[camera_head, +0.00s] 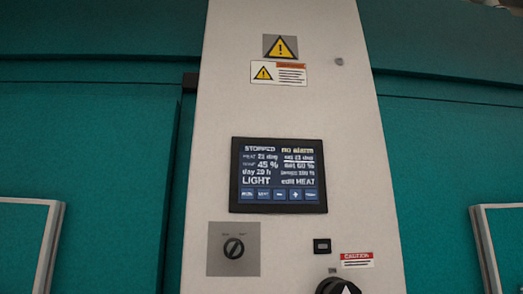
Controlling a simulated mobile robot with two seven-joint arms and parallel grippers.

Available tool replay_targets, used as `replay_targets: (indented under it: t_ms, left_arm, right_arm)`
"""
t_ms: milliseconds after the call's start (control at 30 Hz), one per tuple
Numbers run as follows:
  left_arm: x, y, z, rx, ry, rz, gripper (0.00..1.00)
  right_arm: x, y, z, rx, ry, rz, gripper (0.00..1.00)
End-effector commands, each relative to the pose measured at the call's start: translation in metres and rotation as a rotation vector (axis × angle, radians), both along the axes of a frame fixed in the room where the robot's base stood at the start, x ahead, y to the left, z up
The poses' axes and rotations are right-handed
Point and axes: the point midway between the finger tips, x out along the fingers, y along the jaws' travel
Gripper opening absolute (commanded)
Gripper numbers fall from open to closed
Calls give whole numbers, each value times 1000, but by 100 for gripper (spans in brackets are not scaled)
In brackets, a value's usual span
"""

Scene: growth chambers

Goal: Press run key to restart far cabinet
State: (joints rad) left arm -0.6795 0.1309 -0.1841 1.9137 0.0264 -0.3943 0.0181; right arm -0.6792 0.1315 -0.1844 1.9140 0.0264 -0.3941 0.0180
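A cabinet with a pale control column (300,115) between teal panels fills the head view. Its dark display (279,175) reads "STOPPED" and "no alarm" at the top, with "LIGHT" and "edit HEAT" lower down. A row of several small blue keys (279,195) runs along the bottom of the display. The key labels are too small to read surely, so I cannot tell which is the run key. Neither of my grippers is in view.
Below the display are a rotary switch (234,248) on a grey plate, a small black socket-like part (322,246) and a black knob (338,287) cut by the lower edge. Pale-framed panels stand at left (48,245) and right (486,250). Nothing blocks the display.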

Motion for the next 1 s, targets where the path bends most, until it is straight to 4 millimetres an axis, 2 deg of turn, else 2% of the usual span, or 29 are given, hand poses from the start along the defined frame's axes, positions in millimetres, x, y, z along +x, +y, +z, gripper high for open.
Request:
replay_targets:
  t_ms: [333,667,1000]
  left_arm:
    - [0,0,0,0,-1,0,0]
    - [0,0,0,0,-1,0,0]
    - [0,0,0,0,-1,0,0]
  right_arm:
    - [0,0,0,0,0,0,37]
    - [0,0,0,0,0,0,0]
    - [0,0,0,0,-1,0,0]
